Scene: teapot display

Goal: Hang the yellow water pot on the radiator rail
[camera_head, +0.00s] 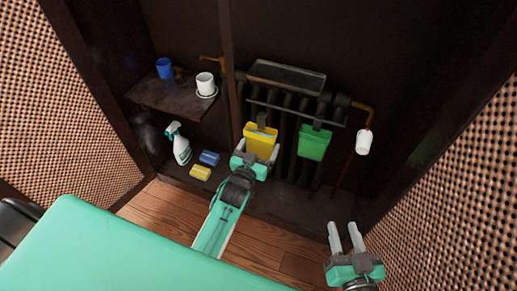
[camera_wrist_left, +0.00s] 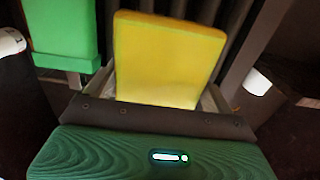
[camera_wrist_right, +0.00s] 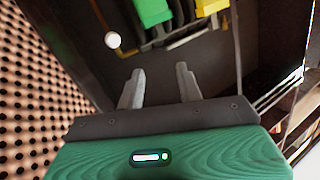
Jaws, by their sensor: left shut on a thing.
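The yellow water pot (camera_head: 260,143) is at the radiator (camera_head: 290,110), below the left part of its rail (camera_head: 292,112). Its hook or back plate rises near the rail; I cannot tell whether it rests on it. My left gripper (camera_head: 251,160) is shut on the yellow pot, which fills the middle of the left wrist view (camera_wrist_left: 168,60). A green pot (camera_head: 314,142) hangs on the rail to the right; it shows at the left of the left wrist view (camera_wrist_left: 62,28). My right gripper (camera_head: 346,238) is open and empty, low at the right.
A shelf (camera_head: 165,98) at left holds a blue cup (camera_head: 165,68) and a white cup (camera_head: 205,84). Below stand a spray bottle (camera_head: 180,145), a blue sponge (camera_head: 209,158) and a yellow sponge (camera_head: 200,172). A white valve knob (camera_head: 364,142) is right of the radiator. Perforated panels flank both sides.

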